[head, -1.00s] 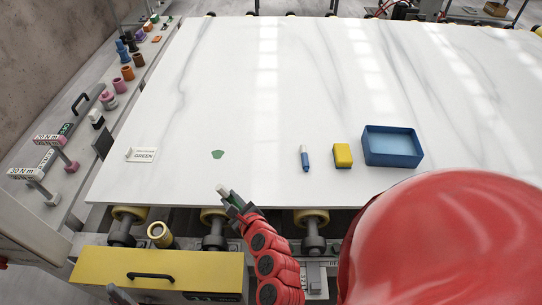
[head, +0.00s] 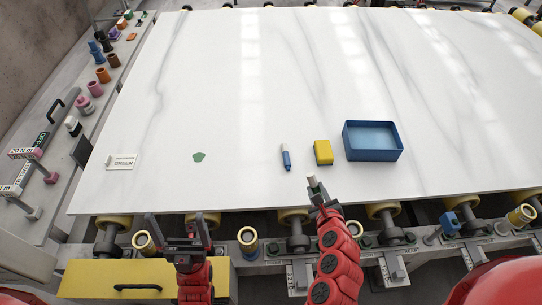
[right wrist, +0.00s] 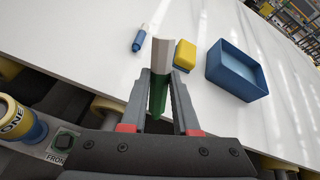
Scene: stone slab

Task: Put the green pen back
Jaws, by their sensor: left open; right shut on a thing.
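The green pen (right wrist: 158,85) is held upright between the fingers of my right gripper (right wrist: 160,100), its white end up and its green part between the jaws. In the head view, my right gripper (head: 318,192) is at the slab's front edge, below the yellow block, with the pen's pale end (head: 311,181) showing. My left gripper (head: 178,222) is open and empty in front of the slab. A blue-and-white pen (head: 286,158) lies on the slab, left of the yellow block (head: 323,152). A blue open tray (head: 373,155) stands right of the block and looks empty.
The white marbled slab (head: 240,100) is mostly clear. A green mark (head: 199,157) and a card reading GREEN (head: 122,162) are on its left part. Rollers (head: 297,217) and a yellow drawer (head: 100,278) lie along the front. Small parts line the left ledge.

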